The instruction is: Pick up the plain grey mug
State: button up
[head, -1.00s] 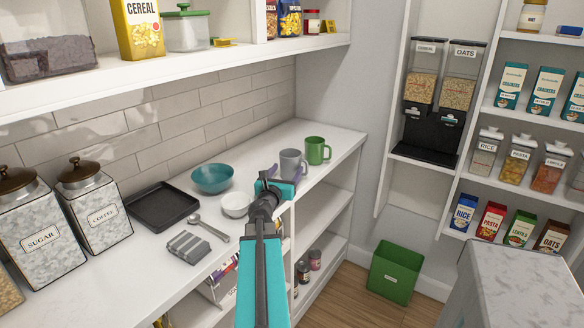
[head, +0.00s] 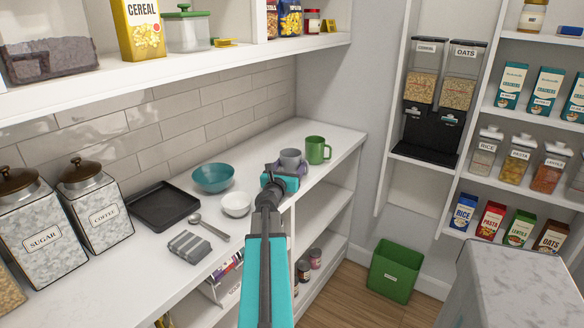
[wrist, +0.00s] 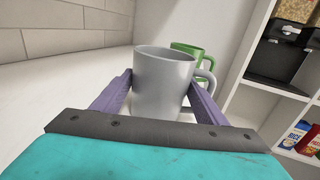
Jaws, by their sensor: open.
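The plain grey mug (head: 290,157) stands upright on the white counter, partly hidden behind my gripper in the head view. In the wrist view the grey mug (wrist: 161,85) stands between my gripper's two purple fingers, its handle toward the right. My gripper (head: 287,172) is open around the mug, one finger at each side (wrist: 158,92). A small gap shows beside the left finger; whether the right finger touches the mug or its handle I cannot tell.
A green mug (head: 318,150) stands just behind and right of the grey one. A white bowl (head: 236,204) and a teal bowl (head: 212,178) are to the left. The counter's front edge runs close under my arm. A shelf (head: 200,68) hangs above the back of the counter.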

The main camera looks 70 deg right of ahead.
jog(key=c, duration=0.9)
jog(key=shift+r, duration=0.1)
jog(key=shift+r+p, duration=1.15)
jog(key=shift+r, duration=3.8)
